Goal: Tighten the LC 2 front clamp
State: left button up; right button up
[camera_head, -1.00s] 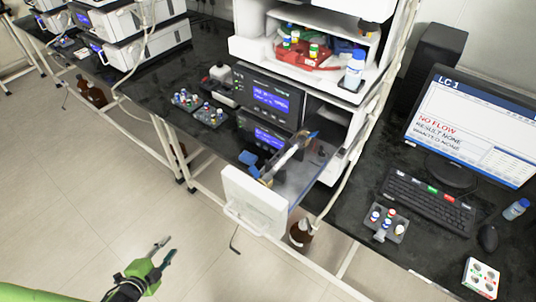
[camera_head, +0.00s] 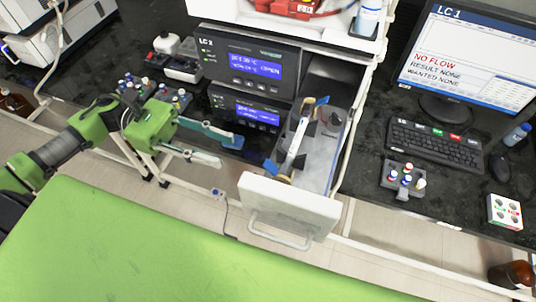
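The stack marked LC 2 (camera_head: 220,60) has two blue-lit displays. Its drawer (camera_head: 290,203) is pulled out toward me. A pale column (camera_head: 297,142) lies along the drawer, with blue and tan parts at both ends. The front clamp seems to be the blue piece (camera_head: 271,168) at the column's near end, just behind the drawer front; its tightness cannot be told. My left gripper (camera_head: 230,151) is open and empty, left of the drawer, fingers pointing right toward it. It is apart from the clamp. My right gripper is not in view.
Vial racks (camera_head: 170,100) stand left of the stack. Another blue piece (camera_head: 232,141) shows behind my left fingers. A monitor (camera_head: 468,55) reads LC 1 and NO FLOW, above a keyboard (camera_head: 435,145). A brown bottle (camera_head: 512,274) is at lower right.

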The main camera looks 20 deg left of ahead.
aim_at(265, 163)
pick_arm(q)
jog(key=d+p, duration=0.3)
jog(key=d, duration=0.6)
jog(key=shift+s+d+r+p, duration=0.1)
jog(key=shift+d+r+p, duration=0.05)
jog(key=shift+d+p, duration=0.2)
jog(key=shift+d, duration=0.55)
jog(key=shift+f, duration=0.2)
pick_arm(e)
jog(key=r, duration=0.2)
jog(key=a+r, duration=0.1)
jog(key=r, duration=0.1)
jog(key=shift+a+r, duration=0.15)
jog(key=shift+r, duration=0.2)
pick_arm(q)
grip_shut()
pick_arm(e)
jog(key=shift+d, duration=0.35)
